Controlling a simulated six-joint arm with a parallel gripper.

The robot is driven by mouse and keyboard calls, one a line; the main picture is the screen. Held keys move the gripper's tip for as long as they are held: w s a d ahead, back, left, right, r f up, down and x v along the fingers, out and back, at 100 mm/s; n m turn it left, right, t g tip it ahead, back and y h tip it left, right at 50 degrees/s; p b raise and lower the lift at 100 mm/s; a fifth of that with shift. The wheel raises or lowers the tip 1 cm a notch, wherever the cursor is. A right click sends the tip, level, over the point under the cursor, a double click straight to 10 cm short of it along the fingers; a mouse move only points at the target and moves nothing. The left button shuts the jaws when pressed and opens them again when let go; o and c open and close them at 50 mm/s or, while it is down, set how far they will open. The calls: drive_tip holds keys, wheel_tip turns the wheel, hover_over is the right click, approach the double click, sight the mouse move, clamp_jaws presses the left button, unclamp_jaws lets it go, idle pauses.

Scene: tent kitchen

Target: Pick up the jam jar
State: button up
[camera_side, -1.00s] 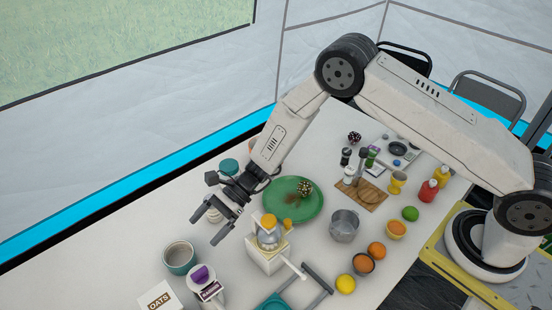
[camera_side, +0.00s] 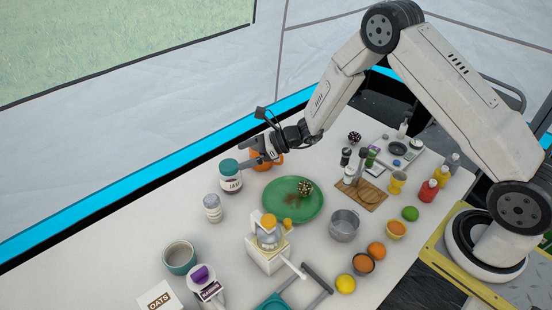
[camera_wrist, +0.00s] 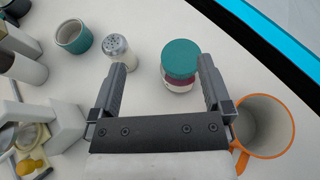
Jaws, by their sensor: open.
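The jam jar (camera_side: 231,180) has a teal lid and a white label. It stands upright near the table's back edge. My gripper (camera_side: 249,156) is open and empty, reaching from the right with its fingers just beside the jar near lid height. In the wrist view the jar (camera_wrist: 181,72) shows ahead between the lines of the two fingers of my gripper (camera_wrist: 163,66), nearer the right finger. Whether a finger touches it I cannot tell.
An orange-rimmed mug (camera_wrist: 288,128) is close by the right finger. A shaker (camera_side: 212,209) stands in front of the jar to the left. A green plate (camera_side: 282,212) lies to the right. A teal-sided bowl (camera_side: 180,256) is nearer the front.

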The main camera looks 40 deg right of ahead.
sight(229, 170)
drive_tip(key=shift+m+t+h, duration=0.4)
drive_tip(key=shift+m, duration=0.1)
drive_tip(key=shift+w+d+f, duration=0.1)
drive_tip(key=shift+d+f, duration=0.35)
drive_tip(key=shift+f, duration=0.4)
drive_tip(key=shift+w+d+f, duration=0.1)
drive_tip(key=shift+d+f, duration=0.35)
drive_tip(key=shift+f, duration=0.4)
drive_tip(key=shift+w+d+f, duration=0.1)
drive_tip(key=shift+d+f, duration=0.35)
drive_tip(key=shift+f, duration=0.4)
drive_tip(key=shift+x, duration=1.3)
drive_tip(key=shift+a, duration=0.15)
drive_tip(key=shift+x, duration=2.5)
drive_tip(key=shift+r, duration=0.1)
clamp_jaws()
